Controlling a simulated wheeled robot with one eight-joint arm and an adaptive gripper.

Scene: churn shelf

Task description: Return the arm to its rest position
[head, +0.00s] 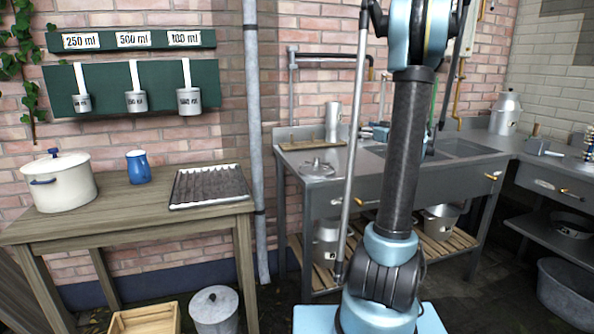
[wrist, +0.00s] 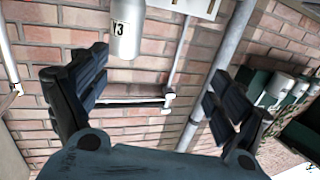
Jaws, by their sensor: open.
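My arm (head: 403,150) stands upright in the right-centre of the head view, with its upper part cut off by the top edge. My gripper is out of the head view. In the wrist view my gripper (wrist: 158,95) has its two dark fingers spread wide apart with nothing between them. It faces the brick wall (wrist: 120,118), which looks tilted there. A grey cylinder marked Y3 (wrist: 125,32) shows beyond the fingers, near the top.
A wooden table (head: 130,215) at left holds a white pot (head: 62,185), a blue jug (head: 138,168) and a ridged tray (head: 208,186). Measuring cups (head: 136,100) hang above. A vertical pipe (head: 257,130) and a metal sink counter (head: 310,180) stand behind my arm.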

